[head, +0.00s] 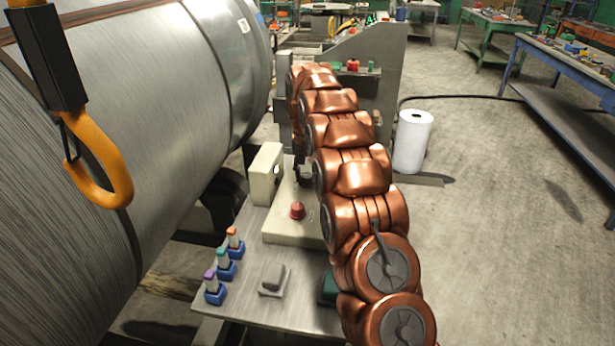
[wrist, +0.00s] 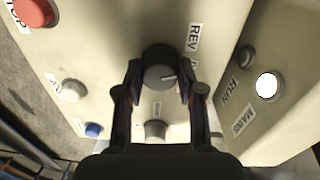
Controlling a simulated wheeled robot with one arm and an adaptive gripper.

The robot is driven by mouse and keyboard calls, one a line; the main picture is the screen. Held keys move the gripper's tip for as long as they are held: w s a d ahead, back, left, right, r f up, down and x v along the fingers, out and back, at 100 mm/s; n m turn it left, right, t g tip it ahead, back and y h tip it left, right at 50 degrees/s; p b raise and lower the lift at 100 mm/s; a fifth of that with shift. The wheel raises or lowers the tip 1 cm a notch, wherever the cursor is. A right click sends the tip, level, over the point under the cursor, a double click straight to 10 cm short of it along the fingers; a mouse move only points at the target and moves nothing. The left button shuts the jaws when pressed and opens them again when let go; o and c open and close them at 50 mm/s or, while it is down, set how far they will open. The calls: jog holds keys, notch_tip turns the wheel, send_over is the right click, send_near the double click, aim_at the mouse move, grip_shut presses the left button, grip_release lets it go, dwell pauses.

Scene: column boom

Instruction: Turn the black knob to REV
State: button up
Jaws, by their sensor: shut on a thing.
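The black knob (wrist: 158,62) sits on the cream control panel (wrist: 100,40), seen close in the wrist view. The pale pointer mark on it points to the right in that view, slightly below the REV label (wrist: 193,37). My gripper (wrist: 159,76) is shut on the black knob, one dark finger on each side. In the head view my gripper (head: 303,173) is a small dark shape over the panel (head: 285,228), largely hidden by my copper arm. The knob cannot be made out there.
A red STOP button (wrist: 33,12), a grey button (wrist: 72,89), a blue button (wrist: 93,130) and another grey control (wrist: 155,129) are nearby. An upright box (wrist: 285,70) with a lit white lamp (wrist: 267,86) stands close on the right. An orange hook (head: 105,180) hangs at left.

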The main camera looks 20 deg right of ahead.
aim_at(306, 175)
jog(key=n+b, duration=0.1)
jog(key=n, duration=0.4)
jog(key=shift+n, duration=0.3)
dwell(0.4)
jog(key=o, duration=1.1)
jog(key=shift+o, duration=0.2)
jog(key=shift+r, duration=0.15)
jog(key=shift+a+r, duration=0.15)
jog(key=shift+r, duration=3.5)
